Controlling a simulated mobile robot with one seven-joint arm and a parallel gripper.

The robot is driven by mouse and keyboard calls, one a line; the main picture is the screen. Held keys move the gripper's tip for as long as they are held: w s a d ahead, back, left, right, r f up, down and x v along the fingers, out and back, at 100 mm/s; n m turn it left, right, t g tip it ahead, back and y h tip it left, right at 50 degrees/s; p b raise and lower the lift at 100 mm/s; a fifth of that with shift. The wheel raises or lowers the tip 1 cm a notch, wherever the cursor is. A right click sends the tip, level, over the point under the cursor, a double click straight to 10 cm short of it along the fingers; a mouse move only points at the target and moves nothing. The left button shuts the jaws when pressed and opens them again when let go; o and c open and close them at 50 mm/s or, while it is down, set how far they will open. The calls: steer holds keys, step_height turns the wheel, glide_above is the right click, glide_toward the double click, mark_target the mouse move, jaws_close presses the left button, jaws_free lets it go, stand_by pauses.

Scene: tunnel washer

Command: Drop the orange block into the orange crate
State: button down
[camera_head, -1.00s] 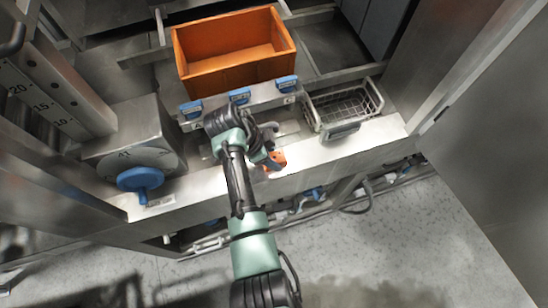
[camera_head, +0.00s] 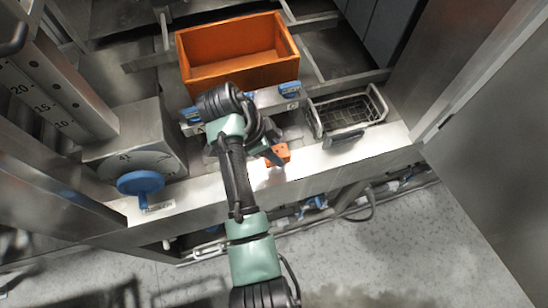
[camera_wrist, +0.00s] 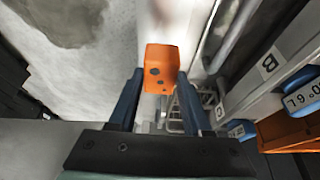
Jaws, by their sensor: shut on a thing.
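The orange block (camera_wrist: 160,68) is held between the two blue fingertips of my gripper (camera_wrist: 158,88) in the wrist view; dark round marks show on its face. In the head view the orange block (camera_head: 277,153) hangs at my gripper (camera_head: 270,150), over the light metal ledge and in front of the crate. The orange crate (camera_head: 240,79) is open-topped and stands behind the ledge, farther back than my gripper. My arm hides part of the ledge in front of it. A corner of the orange crate (camera_wrist: 296,134) shows at the lower right of the wrist view.
A wire basket (camera_head: 347,113) sits right of the crate. Blue labelled clips (camera_head: 288,91) line the rail before the crate. A metal box with a dial and a blue knob (camera_head: 141,182) stands at left. A grey panel (camera_head: 490,150) bounds the right side.

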mark_target(281, 151)
steer(key=shift+r, duration=1.8)
